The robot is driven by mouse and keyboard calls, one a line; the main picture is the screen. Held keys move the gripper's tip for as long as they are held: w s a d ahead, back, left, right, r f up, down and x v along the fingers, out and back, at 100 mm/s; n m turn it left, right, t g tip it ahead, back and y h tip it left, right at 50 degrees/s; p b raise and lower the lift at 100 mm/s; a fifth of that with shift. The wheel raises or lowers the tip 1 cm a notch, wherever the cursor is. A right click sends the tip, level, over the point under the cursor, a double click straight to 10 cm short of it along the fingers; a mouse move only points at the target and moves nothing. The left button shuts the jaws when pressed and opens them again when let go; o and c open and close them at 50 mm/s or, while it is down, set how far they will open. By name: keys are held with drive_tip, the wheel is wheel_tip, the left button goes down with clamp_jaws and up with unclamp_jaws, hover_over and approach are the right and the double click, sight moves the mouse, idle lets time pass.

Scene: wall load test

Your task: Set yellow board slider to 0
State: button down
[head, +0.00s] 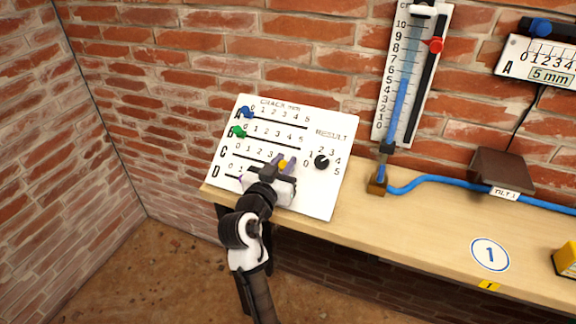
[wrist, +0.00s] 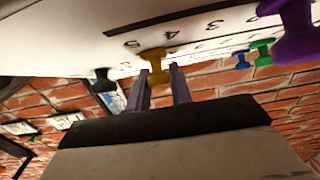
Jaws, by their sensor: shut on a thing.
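The white board (head: 335,190) leans on the wooden shelf against the brick wall, with slider rows A to D and numbered scales. The yellow slider (head: 283,164) is on row C, toward the high end of its scale. In the wrist view the yellow slider (wrist: 155,54) is a yellow knob near the upside-down 4 and 5. My gripper (head: 279,165) is at the board, its two fingers shut on the yellow knob; the fingers also show in the wrist view (wrist: 160,85). My gripper hides part of rows C and D in the head view.
Blue (head: 246,112) and green (head: 239,131) sliders sit near 0 on rows A and B. A purple slider (wrist: 294,35) is on row D, close to my gripper. A black result dial (head: 321,161) is at the board's right. A blue hose (head: 430,180) crosses the shelf (head: 420,235).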

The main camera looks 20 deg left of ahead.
drive_tip(key=a+b, duration=0.1)
drive_tip(key=a, duration=0.3)
drive_tip(key=a+b, duration=0.2)
drive_tip(key=a, duration=0.3)
drive_tip(key=a+b, duration=0.1)
drive_tip(key=a, duration=0.4)
drive_tip(key=shift+w+a, duration=0.15)
drive_tip(key=shift+w, duration=0.1)
drive_tip(key=shift+a+r, duration=0.1)
drive_tip(key=shift+a, duration=0.35)
drive_tip(key=c, duration=1.3)
unclamp_jaws()
drive_tip(key=shift+a, duration=0.15)
drive_tip(key=s+b, duration=0.3)
drive_tip(key=s, duration=1.1)
drive_tip(key=shift+a+b, duration=0.15)
drive_tip(key=shift+b, duration=0.15)
